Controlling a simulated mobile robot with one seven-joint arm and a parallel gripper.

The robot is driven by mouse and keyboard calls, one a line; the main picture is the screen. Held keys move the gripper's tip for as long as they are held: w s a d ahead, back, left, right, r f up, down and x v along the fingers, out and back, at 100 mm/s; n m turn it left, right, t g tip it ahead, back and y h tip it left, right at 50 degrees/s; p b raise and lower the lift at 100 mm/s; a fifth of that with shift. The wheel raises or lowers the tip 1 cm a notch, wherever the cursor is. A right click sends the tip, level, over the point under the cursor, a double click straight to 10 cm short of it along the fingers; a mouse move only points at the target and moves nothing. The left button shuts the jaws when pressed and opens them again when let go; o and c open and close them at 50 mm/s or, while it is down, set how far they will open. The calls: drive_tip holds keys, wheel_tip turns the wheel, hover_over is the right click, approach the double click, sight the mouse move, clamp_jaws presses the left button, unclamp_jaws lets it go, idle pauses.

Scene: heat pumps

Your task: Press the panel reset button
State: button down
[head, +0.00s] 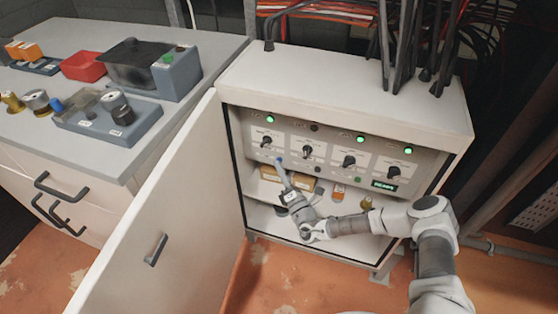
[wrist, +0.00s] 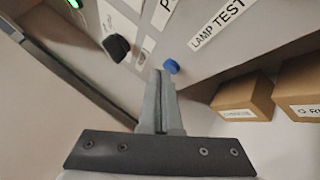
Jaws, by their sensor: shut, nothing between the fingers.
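The control panel (head: 335,150) is the upper front of an open white cabinet. It carries a row of black rotary knobs with lamps above; three lamps are lit green. A blue button (head: 279,161) is at its lower left; it also shows in the wrist view (wrist: 171,67), near a "LAMP TEST" label (wrist: 217,24). A green button (head: 358,180) is further right on the lower row. I cannot read which button is labelled reset. My gripper (head: 281,166) is shut and empty, its fingertips (wrist: 160,73) right beside the blue button; contact cannot be told.
Cardboard boxes (wrist: 243,97) sit on a shelf below the panel. The open cabinet door (head: 150,215) stands to the left. A bench (head: 60,95) with trays and parts is further left. Cables (head: 400,45) rise from the cabinet top.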

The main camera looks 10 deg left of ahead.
drive_tip(key=shift+s, duration=0.55)
drive_tip(key=shift+s+p, duration=0.1)
drive_tip(key=shift+p, duration=0.2)
drive_tip(key=shift+s+a+p, duration=0.2)
drive_tip(key=shift+s+p, duration=0.95)
drive_tip(key=shift+s, duration=1.25)
